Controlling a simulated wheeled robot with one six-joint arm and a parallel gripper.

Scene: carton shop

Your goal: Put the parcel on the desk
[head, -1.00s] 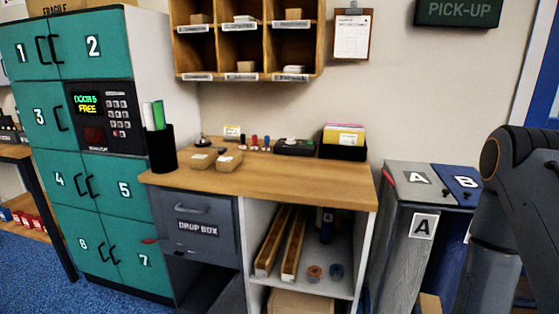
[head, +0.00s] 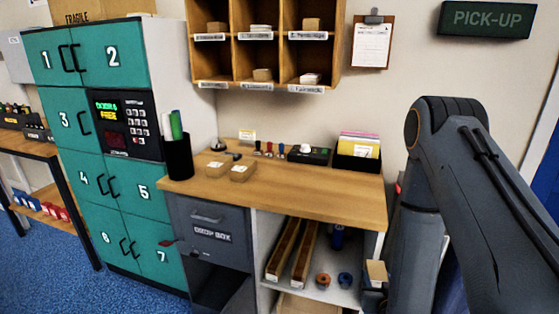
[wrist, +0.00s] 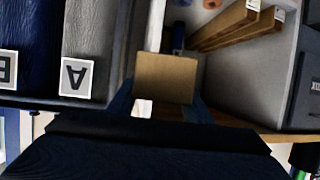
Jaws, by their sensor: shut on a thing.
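My gripper (wrist: 162,104) is shut on a small brown cardboard parcel (wrist: 165,76), with a finger on each side of it. In the head view the parcel (head: 376,271) is low, by the right edge of the desk's open shelf and below the desktop's height. The gripper is mostly hidden there behind the frame's lower edge and my arm. The desk (head: 300,187) has a wooden top, with two small brown boxes (head: 242,172) lying on its left part.
On the desk stand a pen cup (head: 178,157), stamps and a folder box (head: 357,152) along the back. The desktop's front right is clear. Teal lockers (head: 120,205) stand left. In the wrist view, bins marked A (wrist: 76,76) and B are left of the parcel.

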